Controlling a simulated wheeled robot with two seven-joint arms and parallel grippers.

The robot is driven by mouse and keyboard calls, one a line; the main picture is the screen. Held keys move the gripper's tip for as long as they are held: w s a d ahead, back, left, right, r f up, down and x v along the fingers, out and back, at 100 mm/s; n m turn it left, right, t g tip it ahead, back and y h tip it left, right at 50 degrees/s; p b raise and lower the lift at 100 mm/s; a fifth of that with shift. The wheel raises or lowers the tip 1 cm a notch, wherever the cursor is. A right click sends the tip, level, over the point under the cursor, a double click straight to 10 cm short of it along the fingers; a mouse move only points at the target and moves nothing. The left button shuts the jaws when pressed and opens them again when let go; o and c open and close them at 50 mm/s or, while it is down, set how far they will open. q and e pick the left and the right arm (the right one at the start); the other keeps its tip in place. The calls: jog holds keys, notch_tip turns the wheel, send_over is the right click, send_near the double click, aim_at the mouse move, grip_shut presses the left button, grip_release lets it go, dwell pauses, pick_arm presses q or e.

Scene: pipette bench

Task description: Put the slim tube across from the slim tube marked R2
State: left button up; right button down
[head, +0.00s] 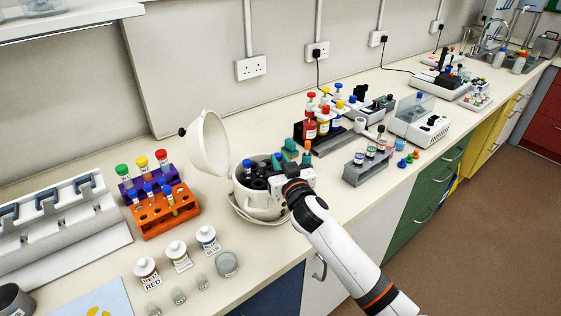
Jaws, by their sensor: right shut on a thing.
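An open centrifuge (256,206) stands mid-bench, its round white lid (208,143) tipped up to the left. A blue-capped slim tube (247,164) stands at the left of its dark rotor (258,182). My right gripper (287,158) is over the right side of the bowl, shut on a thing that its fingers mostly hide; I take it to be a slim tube. I cannot tell whether that tube touches the rotor. No R2 mark is readable. My left gripper is out of view.
White labelled bottles (179,256) stand in front. A grey rack (366,168) with vials is to the right. Bare bench lies near the front edge.

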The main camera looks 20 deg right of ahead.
jog(key=c, duration=1.2)
grip_release()
jog(key=shift+c, duration=0.2)
jog(key=s+b, duration=0.2)
jog(key=s, duration=1)
jog(key=shift+d, duration=0.15)
